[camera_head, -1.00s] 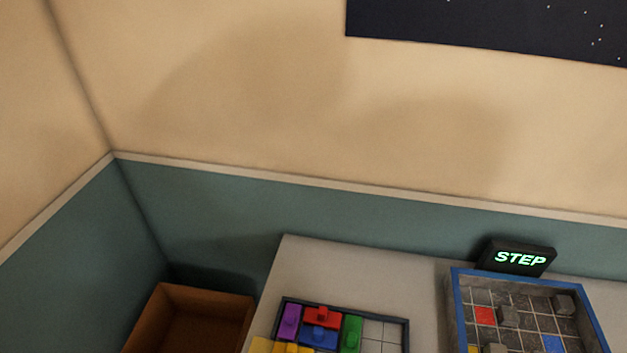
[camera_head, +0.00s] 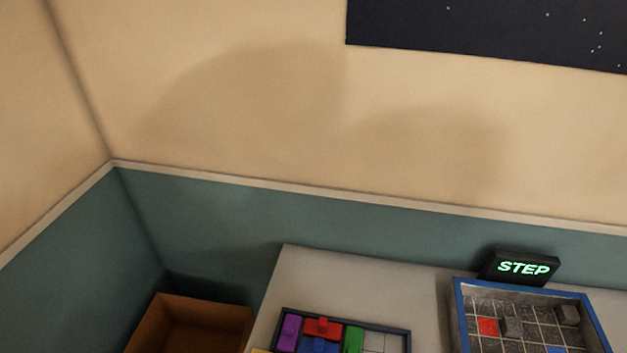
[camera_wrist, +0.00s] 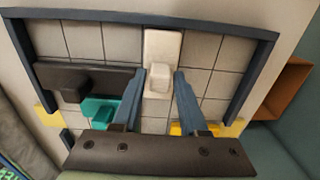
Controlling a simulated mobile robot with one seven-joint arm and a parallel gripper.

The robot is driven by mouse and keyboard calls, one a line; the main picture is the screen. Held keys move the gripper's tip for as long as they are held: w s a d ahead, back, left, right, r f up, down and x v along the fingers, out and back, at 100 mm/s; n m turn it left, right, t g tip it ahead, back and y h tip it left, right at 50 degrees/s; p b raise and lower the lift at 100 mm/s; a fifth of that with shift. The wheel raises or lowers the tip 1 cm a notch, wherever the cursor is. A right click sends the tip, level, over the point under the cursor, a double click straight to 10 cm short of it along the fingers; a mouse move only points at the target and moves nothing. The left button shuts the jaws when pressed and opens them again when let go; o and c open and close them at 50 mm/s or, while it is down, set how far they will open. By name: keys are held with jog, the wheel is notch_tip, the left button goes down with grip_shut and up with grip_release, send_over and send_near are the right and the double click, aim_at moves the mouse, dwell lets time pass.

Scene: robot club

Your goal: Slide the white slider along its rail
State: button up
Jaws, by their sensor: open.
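The white slider (camera_wrist: 162,48) stands upright in the wrist view, at the top middle of a gridded tray (camera_wrist: 150,18) with a dark rim. It has a raised white knob. My gripper (camera_wrist: 160,78) is open, with one finger to the left of the knob and one to the right. I cannot tell whether either finger touches it. My gripper's body covers the tray's lower part. The tray also shows in the head view (camera_head: 408,333), cut off by the bottom edge; I cannot make out the white slider or my gripper there.
A dark slider (camera_wrist: 58,76) and a teal slider (camera_wrist: 92,109) lie left of my fingers. A yellow piece (camera_wrist: 178,129) is partly hidden at lower right. A blue-rimmed box (camera_head: 457,315), a STEP sign (camera_head: 522,268) and an orange-brown box (camera_head: 190,303) stand nearby.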

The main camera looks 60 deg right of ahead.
grip_shut()
jog(key=shift+d, duration=0.1)
jog(key=shift+w+d+b, duration=0.7)
jog(key=shift+d+b, duration=0.15)
jog(key=shift+d, duration=0.8)
jog(key=shift+w+d+b, duration=0.7)
jog(key=shift+d+b, duration=0.1)
jog(key=shift+d, duration=0.9)
jog(key=shift+w+d+b, duration=0.7)
jog(key=shift+d+b, duration=0.15)
jog(key=shift+d, duration=0.8)
grip_release()
